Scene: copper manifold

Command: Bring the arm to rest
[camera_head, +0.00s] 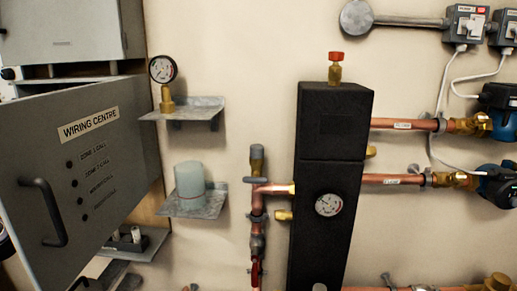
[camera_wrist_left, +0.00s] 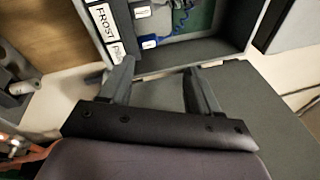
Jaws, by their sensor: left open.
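My left gripper (camera_wrist_left: 157,80) shows in the left wrist view with its two dark fingers spread apart. Nothing is visibly held between them. Beyond the fingertips is the grey edge of an open box (camera_wrist_left: 235,48) with wiring inside. I cannot tell whether the fingers touch it. I cannot make out the left gripper for certain in the head view. My right gripper is in neither view.
A grey "WIRING CENTRE" door (camera_head: 120,165) with a dark handle (camera_head: 45,212) stands at the left in the head view. Small shelves hold a gauge (camera_head: 163,70) and a pale cup (camera_head: 189,181). A black manifold body (camera_head: 328,180) with copper pipes (camera_head: 395,180) stands at the right.

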